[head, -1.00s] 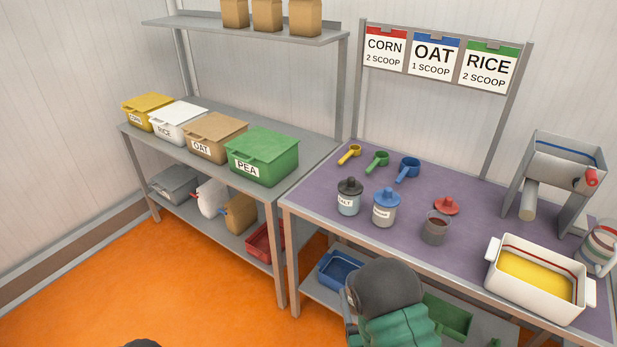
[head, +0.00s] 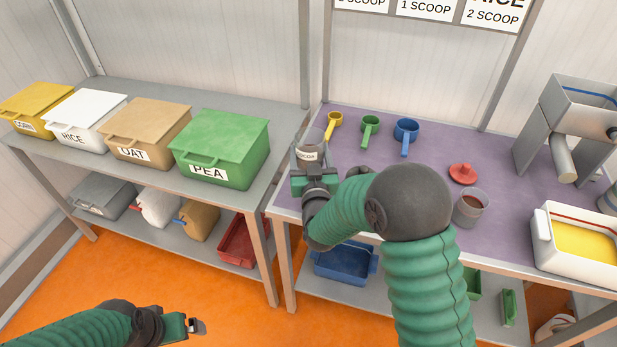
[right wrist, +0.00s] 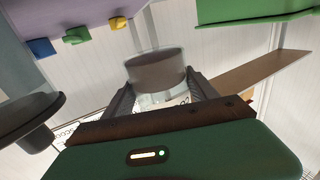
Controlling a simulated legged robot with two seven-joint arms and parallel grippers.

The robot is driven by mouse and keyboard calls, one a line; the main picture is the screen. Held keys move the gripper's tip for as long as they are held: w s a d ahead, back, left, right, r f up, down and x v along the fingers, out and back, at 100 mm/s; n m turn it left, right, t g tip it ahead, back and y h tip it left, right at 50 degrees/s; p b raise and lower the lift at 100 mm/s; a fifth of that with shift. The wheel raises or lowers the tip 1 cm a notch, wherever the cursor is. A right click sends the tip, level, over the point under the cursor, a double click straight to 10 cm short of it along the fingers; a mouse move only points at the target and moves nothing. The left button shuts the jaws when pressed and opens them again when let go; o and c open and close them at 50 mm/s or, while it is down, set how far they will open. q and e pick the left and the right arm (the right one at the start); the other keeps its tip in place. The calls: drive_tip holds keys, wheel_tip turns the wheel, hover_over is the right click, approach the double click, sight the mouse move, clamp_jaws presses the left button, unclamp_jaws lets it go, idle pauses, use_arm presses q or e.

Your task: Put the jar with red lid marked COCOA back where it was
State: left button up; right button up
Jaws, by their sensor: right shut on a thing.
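My right gripper (head: 313,172) is shut on a clear jar (head: 311,143) with a white label that seems to read COCOA. No red lid shows on it. The jar is at the left end of the purple table; I cannot tell if it touches the top. In the right wrist view the jar (right wrist: 157,70) sits between both fingers. A red lid (head: 463,173) lies on the table, right of my right arm, by an open jar with brown contents (head: 470,208). My left gripper (head: 196,326) is low at the left, over the floor, its jaws unclear.
Yellow (head: 335,126), green (head: 370,131) and blue (head: 406,136) scoops lie at the back of the purple table (head: 430,155). Lidded bins, including a green PEA bin (head: 220,147), line the left shelf. A white tub (head: 575,250) and a metal machine (head: 570,125) stand right.

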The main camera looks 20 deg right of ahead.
drive_tip(key=f, duration=0.5)
drive_tip(key=f+b, duration=0.1)
drive_tip(key=f, duration=0.2)
drive_tip(key=shift+a+f, duration=0.1)
drive_tip(key=shift+a, duration=0.3)
drive_tip(key=shift+d+f, duration=0.15)
drive_tip(key=shift+f, duration=0.15)
drive_tip(key=shift+d, duration=0.1)
drive_tip(key=o, duration=1.6)
drive_tip(key=shift+c, duration=0.2)
drive_tip(key=shift+a, duration=0.2)
drive_tip(key=shift+s, duration=0.1)
drive_tip(key=s, duration=0.4)
drive_tip(key=s+a, duration=0.1)
drive_tip(key=s, duration=0.2)
drive_tip(key=s+a, duration=0.1)
drive_tip(key=s, duration=0.3)
drive_tip(key=shift+s+a, duration=0.15)
drive_tip(key=shift+s, duration=0.2)
